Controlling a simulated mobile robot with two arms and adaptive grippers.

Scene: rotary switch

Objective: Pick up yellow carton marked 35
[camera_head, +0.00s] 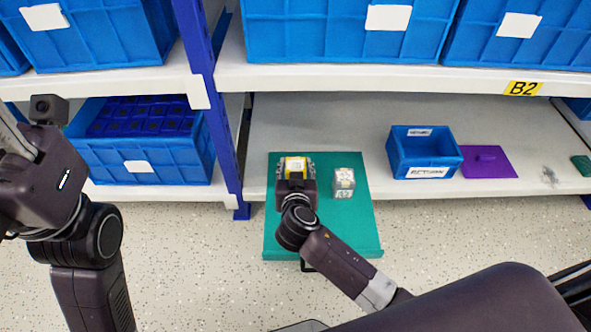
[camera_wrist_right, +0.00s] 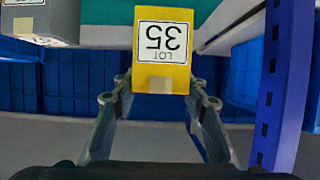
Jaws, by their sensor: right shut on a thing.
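The yellow carton (camera_wrist_right: 160,75) shows close up in the right wrist view, its white label reading LOT 35 upside down. My right gripper (camera_wrist_right: 161,90) has a finger on each side of it and is shut on it. In the head view the carton (camera_head: 295,163) shows just beyond my right gripper (camera_head: 296,174), above the green board, partly hidden by the gripper. Whether it touches the board is unclear. My left wrist (camera_head: 45,175) is at the left edge of the head view; its fingers are not clearly seen.
A grey carton (camera_head: 343,180) stands on the green board (camera_head: 352,240), right of my gripper. A blue RETURN bin (camera_head: 430,172) and a purple plate (camera_head: 490,165) are on the shelf (camera_head: 350,115) further right. A blue post (camera_head: 240,190) rises close on the left.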

